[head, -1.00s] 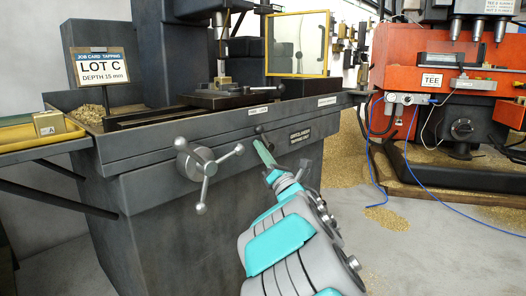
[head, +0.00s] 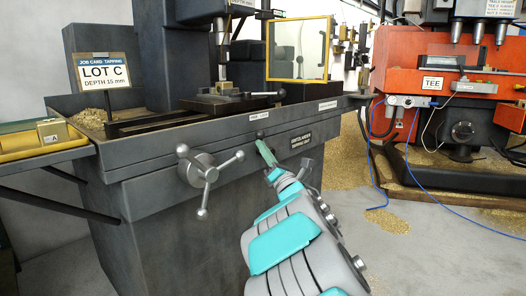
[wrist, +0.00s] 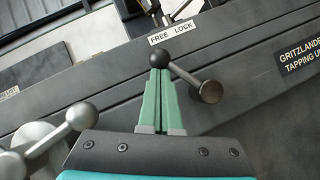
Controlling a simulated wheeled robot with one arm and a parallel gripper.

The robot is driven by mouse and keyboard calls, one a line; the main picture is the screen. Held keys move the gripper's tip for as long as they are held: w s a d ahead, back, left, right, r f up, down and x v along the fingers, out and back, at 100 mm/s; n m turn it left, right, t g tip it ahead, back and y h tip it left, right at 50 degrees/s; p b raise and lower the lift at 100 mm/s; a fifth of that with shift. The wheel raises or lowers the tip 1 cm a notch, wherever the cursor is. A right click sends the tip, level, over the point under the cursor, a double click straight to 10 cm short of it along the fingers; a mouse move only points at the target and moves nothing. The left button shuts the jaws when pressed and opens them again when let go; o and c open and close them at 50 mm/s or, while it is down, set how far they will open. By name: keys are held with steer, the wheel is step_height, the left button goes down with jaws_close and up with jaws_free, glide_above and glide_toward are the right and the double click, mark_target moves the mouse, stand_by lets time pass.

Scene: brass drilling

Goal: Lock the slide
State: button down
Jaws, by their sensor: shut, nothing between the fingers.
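The slide lock lever's black ball knob (wrist: 159,58) shows in the wrist view, with its rod running down and right to a round metal pivot (wrist: 210,91). The knob lies just below the FREE end of a white FREE LOCK label (wrist: 172,33). In the head view the knob (head: 260,134) is small on the machine's front. My gripper (wrist: 160,74) is shut, with its green fingertips right at the knob's lower side; I cannot tell if they touch. My gripper (head: 264,147) also shows just below the knob in the head view.
A three-spoked handwheel (head: 208,172) stands out left of my gripper. The tapping unit's nameplate (head: 301,140) is to the right. A yellow tray (head: 40,150) sits at far left. An orange machine (head: 440,85) stands at right beyond open floor with brass chips.

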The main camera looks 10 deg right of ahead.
steer(key=shift+d+r+m+h, duration=0.1)
steer(key=shift+r+m+h, duration=0.1)
steer(key=shift+m+h, duration=0.3)
steer(key=m, duration=0.1)
steer(key=r+m+h, duration=0.1)
steer(key=m+h, duration=0.1)
steer(key=shift+w+d+r+m, duration=0.25)
steer(key=shift+w+d+m, duration=0.05)
steer(key=w+d+r+m+g+h+p, duration=0.1)
steer(key=w+d+m+g+h+p, duration=0.2)
steer(key=m+p, duration=0.6)
steer(key=shift+w+d+r+m+g+h+p, duration=0.25)
steer(key=shift+d+m+g+h+p, duration=0.2)
steer(key=shift+d+g, duration=0.45)
steer(key=shift+d, duration=0.1)
